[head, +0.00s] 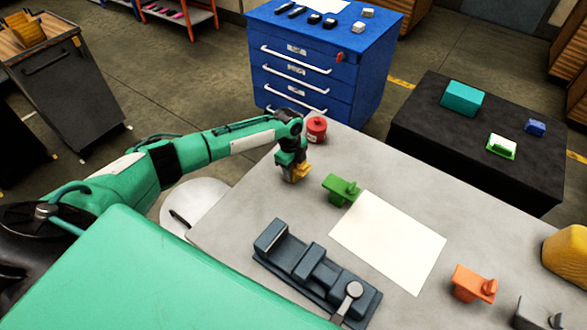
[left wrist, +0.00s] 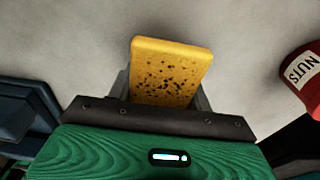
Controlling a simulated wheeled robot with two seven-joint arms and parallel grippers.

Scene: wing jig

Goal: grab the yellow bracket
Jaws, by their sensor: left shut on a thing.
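The yellow bracket (head: 297,172) is at the far left part of the grey table, at the tips of my left gripper (head: 293,168). In the left wrist view the bracket (left wrist: 171,70) shows as a yellow plate with dark specks, between the two fingers of the left gripper (left wrist: 168,92). The gripper is shut on it. Whether the bracket touches the table is hard to tell. My right gripper is in neither view.
A red nuts tin (head: 316,129) stands just behind the left gripper. A green bracket (head: 341,188) and a white sheet (head: 390,240) lie to its right. A blue-grey jig (head: 310,268) sits nearer. An orange bracket (head: 473,284) is at right.

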